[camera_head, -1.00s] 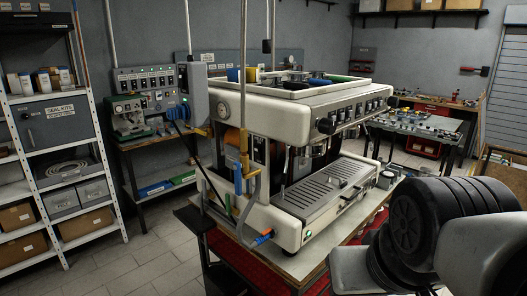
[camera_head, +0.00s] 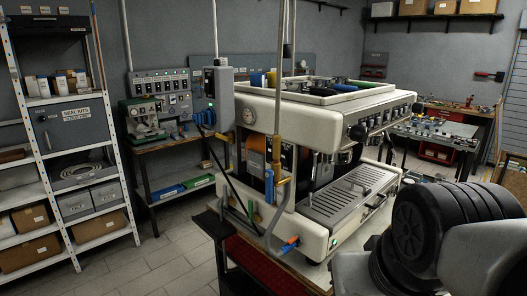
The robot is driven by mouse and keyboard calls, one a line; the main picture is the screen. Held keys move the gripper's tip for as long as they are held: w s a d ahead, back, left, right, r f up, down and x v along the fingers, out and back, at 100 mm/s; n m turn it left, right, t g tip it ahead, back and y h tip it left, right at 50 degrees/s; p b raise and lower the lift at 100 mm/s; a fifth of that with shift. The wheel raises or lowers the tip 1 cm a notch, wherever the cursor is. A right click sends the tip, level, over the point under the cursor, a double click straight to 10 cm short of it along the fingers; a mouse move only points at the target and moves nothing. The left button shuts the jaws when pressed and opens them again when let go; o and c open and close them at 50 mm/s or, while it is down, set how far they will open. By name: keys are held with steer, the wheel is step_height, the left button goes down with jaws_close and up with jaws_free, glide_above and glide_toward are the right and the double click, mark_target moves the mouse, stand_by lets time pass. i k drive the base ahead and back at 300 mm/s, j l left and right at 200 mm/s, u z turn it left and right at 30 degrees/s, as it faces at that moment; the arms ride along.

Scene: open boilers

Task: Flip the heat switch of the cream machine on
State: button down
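The cream machine (camera_head: 320,120) stands on a bench in the middle of the view, with a round gauge on its left side and a row of dark knobs along its upper front edge. A small green light (camera_head: 335,243) glows low on its front corner. I cannot tell which of its controls is the heat switch. A grey box (camera_head: 219,95) on pipes stands by its left rear corner. My gripper is not in view; only a dark, ribbed part of my arm shows at the lower right.
A shelving unit (camera_head: 108,130) with boxes stands at the left. A side table (camera_head: 172,142) holds a smaller green machine. Another workbench (camera_head: 432,131) is at the right rear. The tiled floor (camera_head: 150,272) is clear at the lower left. A pipe (camera_head: 278,90) rises before the machine's side.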

mark_target(284, 156)
steer(key=i+j+u, duration=0.1)
steer(key=i+j, duration=0.2)
steer(key=j, duration=0.2)
steer(key=i+j+u, duration=0.1)
steer(key=i+j, duration=0.25)
steer(key=j, duration=0.1)
